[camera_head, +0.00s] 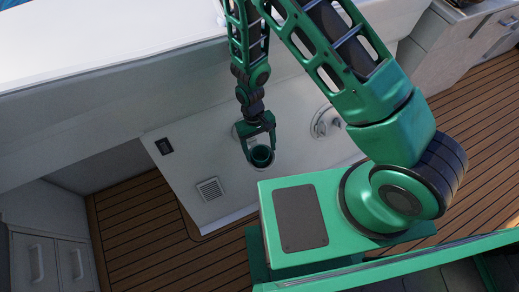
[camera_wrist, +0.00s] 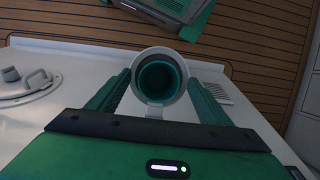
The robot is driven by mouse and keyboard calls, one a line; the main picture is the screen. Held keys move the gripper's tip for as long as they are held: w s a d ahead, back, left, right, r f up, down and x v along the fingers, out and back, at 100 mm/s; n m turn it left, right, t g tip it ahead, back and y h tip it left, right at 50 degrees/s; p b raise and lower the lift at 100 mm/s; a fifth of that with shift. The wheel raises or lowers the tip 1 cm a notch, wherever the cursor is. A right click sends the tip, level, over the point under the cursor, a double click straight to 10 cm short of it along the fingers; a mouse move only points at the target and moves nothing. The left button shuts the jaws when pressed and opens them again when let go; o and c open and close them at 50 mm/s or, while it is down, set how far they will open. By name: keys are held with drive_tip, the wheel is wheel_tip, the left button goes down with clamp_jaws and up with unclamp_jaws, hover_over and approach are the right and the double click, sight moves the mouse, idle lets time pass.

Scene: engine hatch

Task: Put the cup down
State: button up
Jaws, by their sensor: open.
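The cup (camera_wrist: 147,68) has a pale rim and a dark teal inside. It stands upright on the white hatch panel (camera_head: 210,165), its handle toward my gripper in the wrist view. My gripper (camera_wrist: 158,90) is open, with one green finger on each side of the cup. I see no clear hold on it. In the head view the cup (camera_head: 261,157) shows between the fingertips of my gripper (camera_head: 260,147), which points down at the panel. The cup's underside is hidden.
A round latch fitting (camera_head: 325,122) lies to the right of the cup on the panel. A small vent (camera_head: 210,189) and a dark switch plate (camera_head: 164,146) are to the left. Wooden decking (camera_head: 140,230) lies beyond the panel's edge. White cabinets (camera_head: 50,262) stand at lower left.

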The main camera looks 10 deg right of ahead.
drive_tip(key=d+v, duration=0.1)
drive_tip(key=v, duration=1)
drive_tip(key=shift+a+r, duration=0.25)
drive_tip(key=shift+a, duration=0.2)
drive_tip(key=shift+w, duration=0.15)
drive_tip(key=w+d+r+m+t, duration=0.15)
drive_tip(key=d+r+m, duration=0.25)
drive_tip(key=d+r, duration=1.7)
drive_tip(key=s+d+r+m+t, duration=0.1)
drive_tip(key=s+d+r+m, duration=0.1)
drive_tip(key=s+d+r, duration=0.4)
drive_tip(key=s+d+r+m+y, duration=0.1)
drive_tip(key=s+d+r+m, duration=0.2)
drive_tip(key=s, duration=0.9)
drive_tip(key=d+r, duration=0.2)
drive_tip(key=d, duration=0.2)
drive_tip(key=shift+s+r+m+t, duration=0.3)
drive_tip(key=shift+r+t, duration=0.05)
drive_tip(key=shift+r, duration=0.05)
